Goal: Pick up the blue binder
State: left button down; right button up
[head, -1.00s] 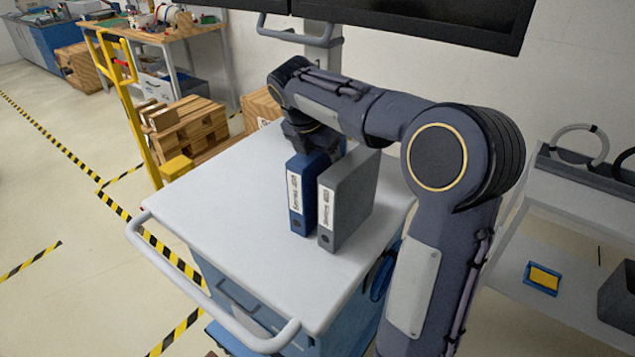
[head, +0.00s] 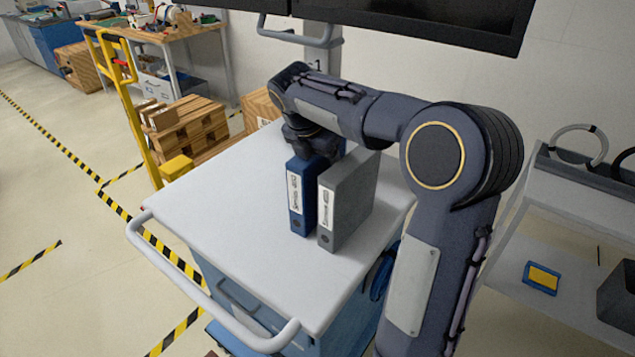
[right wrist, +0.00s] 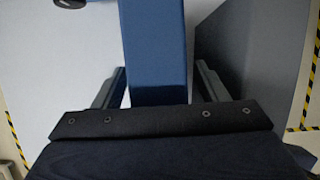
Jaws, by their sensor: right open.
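The blue binder (head: 302,196) stands upright on the white cart top (head: 222,209), with its white label facing me. A grey binder (head: 350,200) stands upright just to its right. My right gripper (head: 316,155) is over the top of the blue binder and hides part of it. In the right wrist view, the open fingers (right wrist: 158,88) lie on either side of the blue binder (right wrist: 155,45). The right finger sits in the gap beside the grey binder (right wrist: 250,50). I cannot tell whether either finger touches the blue binder. My left gripper is not in view.
A dark screen (head: 430,22) hangs above the cart's far side. The cart's grey handle (head: 200,292) runs along its near left edge. A white shelf (head: 560,290) stands to the right. The left part of the cart top is bare.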

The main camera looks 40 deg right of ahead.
grip_shut()
jog(key=shift+r, duration=0.15)
dwell(0.5)
